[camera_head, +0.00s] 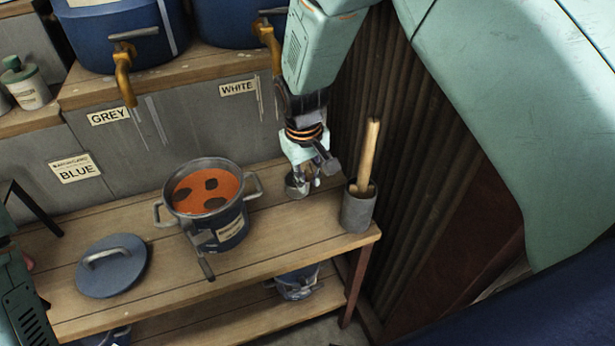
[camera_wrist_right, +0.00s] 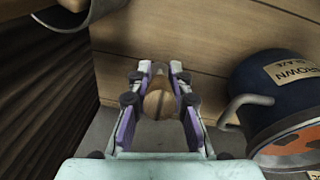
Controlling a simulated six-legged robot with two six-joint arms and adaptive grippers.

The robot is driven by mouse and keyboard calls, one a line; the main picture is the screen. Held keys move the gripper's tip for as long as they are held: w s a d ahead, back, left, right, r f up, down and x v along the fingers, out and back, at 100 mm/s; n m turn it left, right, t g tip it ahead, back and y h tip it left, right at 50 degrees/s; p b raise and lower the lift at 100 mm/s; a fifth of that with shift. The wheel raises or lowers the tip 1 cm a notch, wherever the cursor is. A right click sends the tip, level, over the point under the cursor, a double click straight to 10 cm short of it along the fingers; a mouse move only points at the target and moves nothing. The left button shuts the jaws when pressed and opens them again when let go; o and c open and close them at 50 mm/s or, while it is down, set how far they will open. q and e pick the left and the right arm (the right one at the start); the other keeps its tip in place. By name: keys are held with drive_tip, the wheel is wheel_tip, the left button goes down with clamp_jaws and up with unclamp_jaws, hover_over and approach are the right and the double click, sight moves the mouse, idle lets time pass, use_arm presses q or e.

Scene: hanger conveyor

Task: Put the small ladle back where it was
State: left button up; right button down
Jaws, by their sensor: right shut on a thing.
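My right gripper (camera_head: 311,178) points down over the right part of the wooden table, between the blue pot and the grey cup. It is shut on the small ladle, whose round brown handle end (camera_wrist_right: 159,98) shows between the fingers in the wrist view. The ladle's grey metal bowl (camera_head: 297,187) shows just below the fingers in the head view. I cannot tell whether the bowl touches the table. My left gripper is not in view.
A blue pot (camera_head: 228,232) of orange glaze with dark patches stands left of the gripper. A grey cup (camera_head: 358,212) holding a wooden stick (camera_head: 368,155) stands close on the right, near the table's end. A lid (camera_head: 112,272) lies at left. A ribbed wall (camera_head: 420,170) is beyond.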

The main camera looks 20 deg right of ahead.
drive_tip(key=shift+w+d, duration=0.1)
drive_tip(key=c, duration=1.5)
unclamp_jaws()
drive_tip(key=shift+a, duration=0.35)
drive_tip(key=shift+o, duration=1.4)
drive_tip(key=shift+d, duration=0.25)
drive_tip(key=shift+r, duration=0.2)
drive_tip(key=r, duration=0.4)
drive_tip(key=r+p, duration=0.1)
drive_tip(key=r, duration=0.2)
drive_tip(key=s+a+r+p, duration=0.1)
drive_tip(key=r, duration=0.3)
drive_tip(key=shift+r, duration=0.35)
